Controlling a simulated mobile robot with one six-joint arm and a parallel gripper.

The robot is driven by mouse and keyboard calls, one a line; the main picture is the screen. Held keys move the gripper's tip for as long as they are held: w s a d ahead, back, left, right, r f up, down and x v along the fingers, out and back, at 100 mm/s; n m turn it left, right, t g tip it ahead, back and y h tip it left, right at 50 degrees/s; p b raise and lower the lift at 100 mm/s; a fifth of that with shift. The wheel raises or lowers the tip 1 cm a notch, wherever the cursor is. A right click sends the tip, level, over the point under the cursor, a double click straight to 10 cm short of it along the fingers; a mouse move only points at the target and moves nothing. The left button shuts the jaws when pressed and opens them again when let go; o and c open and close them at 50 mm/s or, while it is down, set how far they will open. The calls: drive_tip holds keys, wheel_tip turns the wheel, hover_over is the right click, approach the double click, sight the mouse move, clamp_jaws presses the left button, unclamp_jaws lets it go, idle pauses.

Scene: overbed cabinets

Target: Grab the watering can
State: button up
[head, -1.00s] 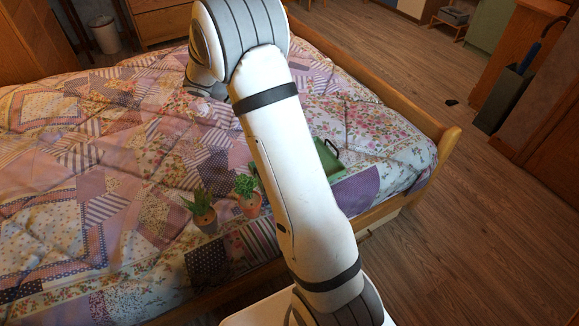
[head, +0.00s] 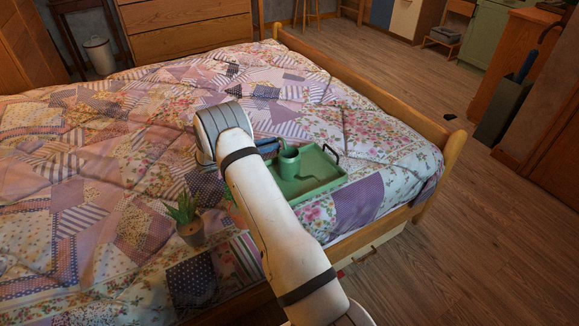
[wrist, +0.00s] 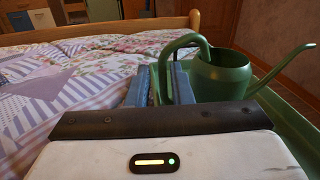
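The green watering can (head: 289,163) stands upright on a green tray on the bed. In the wrist view the can (wrist: 222,76) is at right, its spout pointing right and its looped handle (wrist: 186,41) pointing towards my gripper. My gripper (wrist: 163,78) has blue fingers, one on each side of the handle's lower part, with a gap between them. I cannot tell whether either finger touches the handle. In the head view my gripper (head: 268,146) is just left of the can, partly hidden by my arm.
The green tray (head: 325,183) has a raised rim and a dark handle at its right end. A potted plant (head: 188,220) stands on the quilt to the left. The wooden bed rail (head: 360,85) runs along the right side. Open quilt lies behind the tray.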

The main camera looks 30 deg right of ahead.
drive_tip(key=d, duration=0.3)
drive_tip(key=d+b, duration=0.1)
drive_tip(key=shift+s+d+f, duration=0.15)
drive_tip(key=shift+s+f, duration=0.05)
drive_tip(key=shift+s, duration=0.15)
clamp_jaws()
drive_tip(key=shift+r, duration=0.1)
